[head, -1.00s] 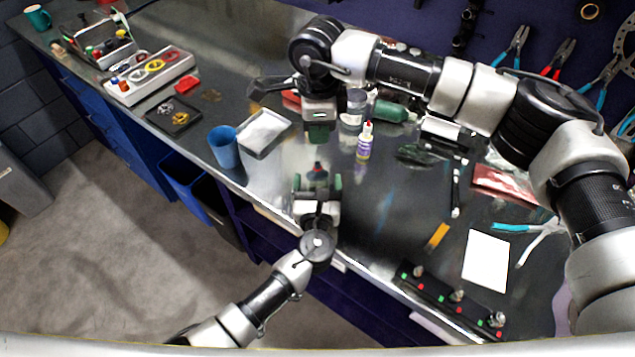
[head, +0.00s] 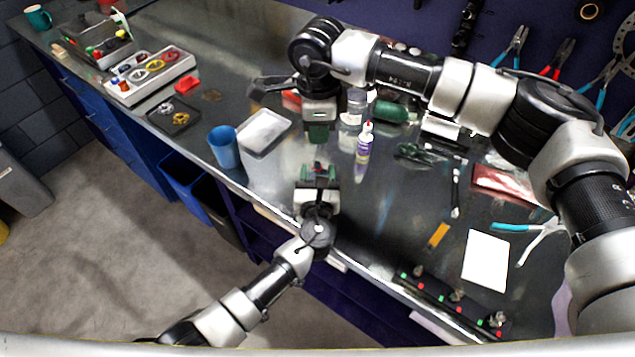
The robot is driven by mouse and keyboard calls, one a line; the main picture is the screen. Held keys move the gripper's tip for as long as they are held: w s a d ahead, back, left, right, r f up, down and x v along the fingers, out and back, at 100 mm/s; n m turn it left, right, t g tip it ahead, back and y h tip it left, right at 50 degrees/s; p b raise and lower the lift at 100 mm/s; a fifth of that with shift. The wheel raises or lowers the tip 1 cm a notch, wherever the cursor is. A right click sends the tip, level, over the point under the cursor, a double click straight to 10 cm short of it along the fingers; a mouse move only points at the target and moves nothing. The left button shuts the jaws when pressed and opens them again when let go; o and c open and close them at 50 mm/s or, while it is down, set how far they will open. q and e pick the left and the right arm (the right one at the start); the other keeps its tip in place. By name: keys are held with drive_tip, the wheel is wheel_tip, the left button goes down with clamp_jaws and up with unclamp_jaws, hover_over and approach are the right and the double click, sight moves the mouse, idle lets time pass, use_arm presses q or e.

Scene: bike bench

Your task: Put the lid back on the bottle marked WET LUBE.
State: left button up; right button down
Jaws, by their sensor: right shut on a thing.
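My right gripper (head: 318,134) points down above the bench, its green fingertips close together. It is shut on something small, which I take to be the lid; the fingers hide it. My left gripper (head: 319,176) is low at the bench's front side, just below the right one in the picture. A white and purple bottle with a red tip (head: 364,143) stands upright to the right. No WET LUBE marking is readable.
A blue cup (head: 224,147) and a white tray (head: 249,146) stand left of the grippers. A green bottle (head: 391,112) lies behind, beside a grey jar (head: 356,103). Pliers (head: 530,235) and a white sheet (head: 485,260) lie to the right. The bench between is fairly clear.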

use_arm(q)
drive_tip(key=shift+c, duration=1)
use_arm(e)
drive_tip(key=shift+f, duration=2.5)
drive_tip(key=shift+f, duration=0.9)
drive_tip(key=shift+f, duration=0.5)
